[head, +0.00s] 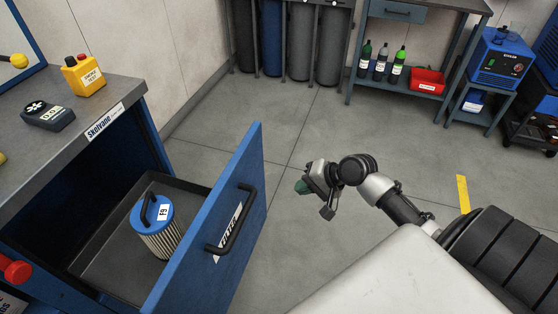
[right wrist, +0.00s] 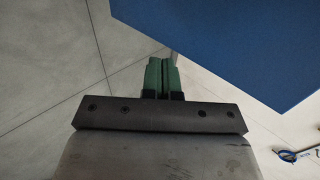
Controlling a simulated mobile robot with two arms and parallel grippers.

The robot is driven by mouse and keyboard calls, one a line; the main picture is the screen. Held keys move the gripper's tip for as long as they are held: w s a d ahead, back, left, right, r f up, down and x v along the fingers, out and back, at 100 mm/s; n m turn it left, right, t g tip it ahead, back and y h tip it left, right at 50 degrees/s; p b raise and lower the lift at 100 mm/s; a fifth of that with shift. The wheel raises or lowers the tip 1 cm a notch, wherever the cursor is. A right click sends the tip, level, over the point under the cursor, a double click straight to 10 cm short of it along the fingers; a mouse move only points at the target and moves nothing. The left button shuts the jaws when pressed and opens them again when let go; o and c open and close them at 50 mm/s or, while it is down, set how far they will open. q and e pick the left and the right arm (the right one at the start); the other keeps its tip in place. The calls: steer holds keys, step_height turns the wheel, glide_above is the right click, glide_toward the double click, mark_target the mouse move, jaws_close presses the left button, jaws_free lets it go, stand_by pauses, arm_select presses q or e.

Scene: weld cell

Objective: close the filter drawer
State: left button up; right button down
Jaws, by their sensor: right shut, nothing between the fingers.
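The blue filter drawer (head: 215,245) is pulled out of the cabinet at the left of the head view. Its front has a black handle (head: 237,222) and a label reading FILTER. A filter cartridge (head: 156,225) with a blue top and handle stands inside the drawer. My right gripper (head: 302,187) is right of the drawer front, apart from it, with its green fingertips pointing left. In the right wrist view its green fingers (right wrist: 160,75) are together and empty. The blue drawer front (right wrist: 245,45) fills the upper right there. My left gripper is not in view.
The cabinet top (head: 50,140) carries a yellow box (head: 83,75) and a dark meter (head: 48,115). A red knob (head: 15,270) is at lower left. Gas cylinders (head: 300,45), a bench with bottles (head: 380,62) and a red bin (head: 428,80) stand far back. The floor between is clear.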

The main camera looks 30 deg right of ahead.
steer(key=x, duration=0.3)
steer(key=b+x, duration=0.1)
steer(key=x, duration=0.3)
steer(key=w+r+x, duration=0.1)
steer(key=x, duration=0.2)
steer(key=shift+w+a+f, duration=0.15)
steer(key=shift+w+a, duration=0.05)
steer(key=shift+a, duration=0.3)
steer(key=shift+w+a, duration=0.5)
steer(key=shift+w, duration=0.05)
steer(key=shift+w, duration=0.1)
